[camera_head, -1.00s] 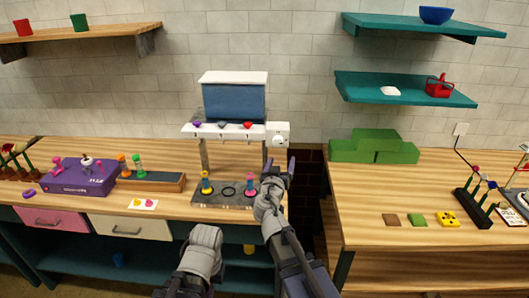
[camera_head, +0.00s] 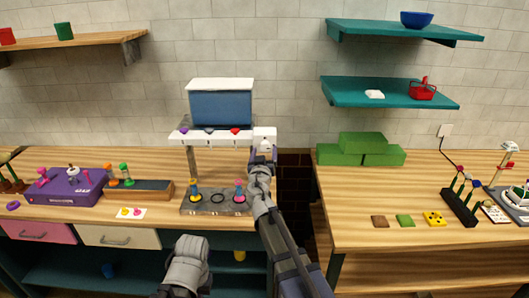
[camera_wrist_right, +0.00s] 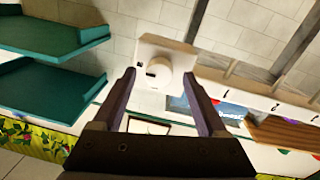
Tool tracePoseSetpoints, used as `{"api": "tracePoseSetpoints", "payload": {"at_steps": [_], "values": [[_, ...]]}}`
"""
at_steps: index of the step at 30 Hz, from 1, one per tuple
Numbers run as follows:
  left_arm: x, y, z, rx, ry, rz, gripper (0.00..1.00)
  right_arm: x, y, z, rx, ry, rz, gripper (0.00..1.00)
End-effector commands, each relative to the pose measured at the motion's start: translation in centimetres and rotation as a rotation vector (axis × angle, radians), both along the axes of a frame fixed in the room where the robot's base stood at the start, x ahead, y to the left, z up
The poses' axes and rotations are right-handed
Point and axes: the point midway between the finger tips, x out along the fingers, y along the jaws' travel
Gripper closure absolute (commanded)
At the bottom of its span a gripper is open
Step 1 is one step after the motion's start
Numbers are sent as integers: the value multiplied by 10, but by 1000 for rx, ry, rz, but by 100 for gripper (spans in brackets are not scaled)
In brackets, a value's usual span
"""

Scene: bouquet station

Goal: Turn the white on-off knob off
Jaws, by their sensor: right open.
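The white on-off knob (camera_wrist_right: 160,72) is a round dial on a white square housing (camera_wrist_right: 182,48), with small dark marks beside it. In the head view the housing (camera_head: 264,134) sits at the right end of the dispenser's white shelf. My right gripper (camera_wrist_right: 158,76) is open, its two fingers on either side of the knob in the wrist view. I cannot tell whether they touch it. In the head view the right gripper (camera_head: 262,153) is just below and in front of the housing and hides part of it. Only my left arm's grey links show at the bottom; its gripper is not visible.
The dispenser's blue tank (camera_head: 221,108) stands above its white shelf (camera_head: 209,135). A grey base (camera_head: 215,207) holds two colourful pieces below. Green blocks (camera_head: 361,153) stand on the right table. A dark gap (camera_head: 296,180) separates the tables.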

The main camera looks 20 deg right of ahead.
Motion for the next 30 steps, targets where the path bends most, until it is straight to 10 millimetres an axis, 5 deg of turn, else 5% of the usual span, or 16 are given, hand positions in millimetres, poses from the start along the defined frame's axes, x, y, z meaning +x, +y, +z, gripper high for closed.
{"api": "tracePoseSetpoints", "payload": {"at_steps": [9, 30], "values": [[0, 0, 0, 0, 0, 0, 100, 5, -3, 0, 0, 0, 0, 25], [0, 0, 0, 0, 0, 0, 100, 5, -2, 0, 0, 0, -1, 100]]}}
